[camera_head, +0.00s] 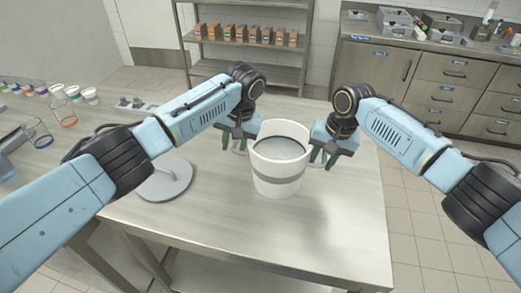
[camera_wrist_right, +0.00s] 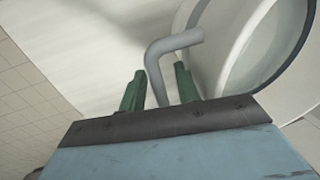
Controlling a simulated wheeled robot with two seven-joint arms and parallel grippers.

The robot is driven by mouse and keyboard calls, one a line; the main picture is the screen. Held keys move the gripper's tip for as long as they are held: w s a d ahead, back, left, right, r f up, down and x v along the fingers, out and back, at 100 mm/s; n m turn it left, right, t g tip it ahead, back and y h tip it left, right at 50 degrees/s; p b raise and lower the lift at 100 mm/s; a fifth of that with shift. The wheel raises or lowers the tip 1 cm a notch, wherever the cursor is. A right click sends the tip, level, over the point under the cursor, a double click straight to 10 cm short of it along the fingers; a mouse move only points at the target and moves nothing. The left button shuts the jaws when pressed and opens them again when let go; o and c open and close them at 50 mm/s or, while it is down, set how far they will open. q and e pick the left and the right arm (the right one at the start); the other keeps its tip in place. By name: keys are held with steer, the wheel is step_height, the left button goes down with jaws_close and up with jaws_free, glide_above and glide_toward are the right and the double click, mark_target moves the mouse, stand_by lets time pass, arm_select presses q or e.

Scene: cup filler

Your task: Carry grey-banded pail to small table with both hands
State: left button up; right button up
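The white pail (camera_head: 277,186) with a grey band stands upright on the metal-topped table (camera_head: 330,225), with grey contents inside. My left gripper (camera_head: 238,146) is at the pail's left side, its green fingers apart, with what looks like a handle between them. My right gripper (camera_head: 321,157) is at the right side. In the right wrist view its green fingers (camera_wrist_right: 160,88) are apart, with the bent grey side handle (camera_wrist_right: 175,45) of the pail (camera_wrist_right: 225,45) between them. I cannot tell whether either finger touches it. I cannot identify a separate small table.
A round grey plate (camera_head: 165,181) lies left of the pail. Several cups (camera_head: 60,105) stand at the table's far left. A shelf (camera_head: 245,47) with small boxes and a drawer counter (camera_head: 430,75) stand behind. Tiled floor (camera_head: 420,230) is open at right.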

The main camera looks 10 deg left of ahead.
steer(key=shift+r, duration=0.3)
arm_select(q)
step_height(320, 180, up, 11)
steer(key=d, duration=0.2)
steer(key=shift+d, duration=0.15)
arm_select(e)
step_height(320, 180, up, 11)
steer(key=d, duration=0.2)
steer(key=shift+d+r, duration=0.15)
arm_select(q)
steer(key=shift+s+r, duration=0.1)
arm_select(e)
steer(key=shift+s, duration=0.1)
